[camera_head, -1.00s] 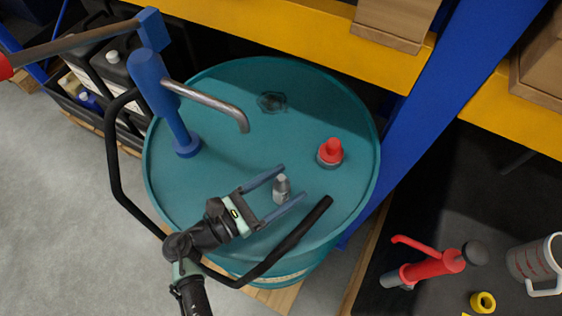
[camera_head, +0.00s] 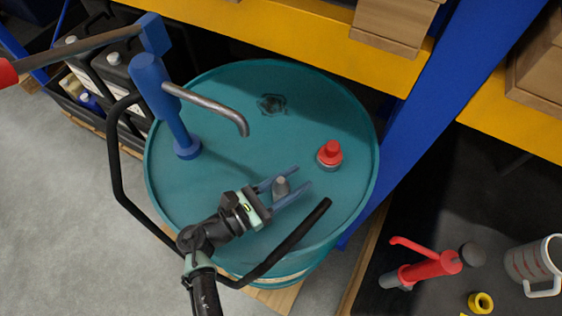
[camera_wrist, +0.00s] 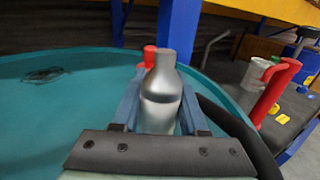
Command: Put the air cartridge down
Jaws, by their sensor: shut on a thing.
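The air cartridge (camera_head: 281,187) is a small silver-grey bottle with a narrow neck. It is upright between the two blue fingers of my gripper (camera_head: 284,186), over the teal drum top (camera_head: 240,165). In the wrist view the cartridge (camera_wrist: 160,95) fills the space between the fingers, and my gripper (camera_wrist: 158,112) is shut on it. Its base is hidden by the gripper, so I cannot tell whether it touches the drum top.
A red-capped fitting (camera_head: 330,154) stands on the drum, right of the cartridge. A blue hand pump (camera_head: 165,100) with a metal spout rises at the left. A black bar (camera_head: 290,240) crosses the front. A red pump (camera_head: 430,268) and a jug (camera_head: 535,262) sit at the right.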

